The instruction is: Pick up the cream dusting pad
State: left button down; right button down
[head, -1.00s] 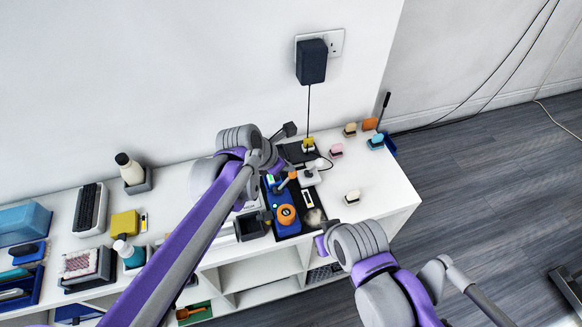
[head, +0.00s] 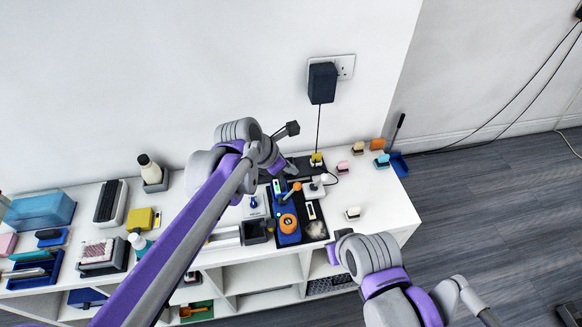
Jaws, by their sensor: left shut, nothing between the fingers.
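Two pale pads with dark bases stand on the white table. One, cream-white (head: 352,213), is near the table's front edge at the right. The other, more beige (head: 358,147), is at the back, left of an orange pad. I cannot tell for sure which is the cream dusting pad; the front one looks palest.
Yellow (head: 316,159), pink (head: 343,166), orange (head: 377,144) and blue (head: 382,161) pads stand around the back right. A blue dustpan (head: 399,166) is at the right edge. The table's right front is otherwise clear. A black adapter (head: 322,82) hangs a cable down the wall.

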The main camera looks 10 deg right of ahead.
aim_at(353, 213)
jog(key=z, duration=1.25)
